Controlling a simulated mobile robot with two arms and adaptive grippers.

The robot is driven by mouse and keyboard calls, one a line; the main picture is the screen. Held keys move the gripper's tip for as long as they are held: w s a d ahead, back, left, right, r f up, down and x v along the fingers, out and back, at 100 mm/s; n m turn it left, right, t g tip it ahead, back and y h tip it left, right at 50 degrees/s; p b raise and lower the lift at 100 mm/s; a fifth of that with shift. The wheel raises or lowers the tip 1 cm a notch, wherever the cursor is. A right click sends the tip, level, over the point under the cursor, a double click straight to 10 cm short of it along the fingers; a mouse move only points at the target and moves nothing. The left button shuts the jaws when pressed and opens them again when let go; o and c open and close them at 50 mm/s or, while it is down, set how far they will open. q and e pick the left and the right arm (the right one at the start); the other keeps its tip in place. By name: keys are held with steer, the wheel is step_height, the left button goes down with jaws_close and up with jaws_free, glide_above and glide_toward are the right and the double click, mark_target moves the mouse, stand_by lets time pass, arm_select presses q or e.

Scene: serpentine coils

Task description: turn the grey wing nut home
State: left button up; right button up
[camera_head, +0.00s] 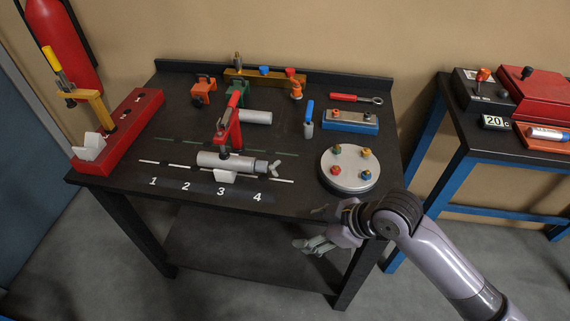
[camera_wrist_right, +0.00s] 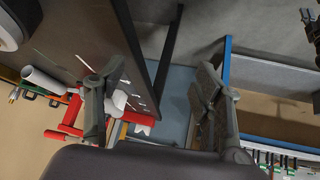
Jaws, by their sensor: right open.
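The grey wing nut (camera_head: 275,167) sits at the right end of a grey cylinder (camera_head: 228,162), which lies horizontally on the dark workbench above the painted numbers. A red clamp arm (camera_head: 232,122) stands over the cylinder, and a white block (camera_head: 226,176) is at its front. My right gripper (camera_head: 312,230) is open and empty at the bench's front edge, below and right of the wing nut and apart from it. Its two spread fingers also show in the right wrist view (camera_wrist_right: 155,98). I cannot make out the wing nut there. My left gripper is not in view.
A round grey plate (camera_head: 348,182) with several coloured knobs stands right of the cylinder. A blue block (camera_head: 350,126) and a red-handled wrench (camera_head: 356,98) lie behind it. A red fixture (camera_head: 137,110) is at the left. The bench front (camera_head: 295,200) is mostly clear.

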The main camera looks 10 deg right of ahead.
steer(key=w+r+n, duration=0.1)
steer(key=w+d+r, duration=0.1)
steer(key=w+r, duration=0.1)
steer(key=w+d+r+n+y, duration=0.1)
steer(key=w+r, duration=0.1)
steer(key=shift+w+r+n, duration=0.1)
steer(key=shift+w+n, duration=0.15)
steer(key=shift+n, duration=0.05)
steer(key=n, duration=0.1)
glide_toward(279, 168)
steer(key=shift+y, duration=0.4)
steer(key=p+x, duration=0.1)
steer(key=x, duration=0.2)
steer(key=p+x, duration=0.2)
steer(key=x, duration=0.2)
steer(key=shift+w+d+f, duration=0.1)
steer(key=shift+f, duration=0.35)
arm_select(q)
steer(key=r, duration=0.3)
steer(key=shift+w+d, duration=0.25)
arm_select(e)
steer(key=shift+c, duration=0.6)
steer(key=c, duration=1)
steer(key=shift+c, duration=0.2)
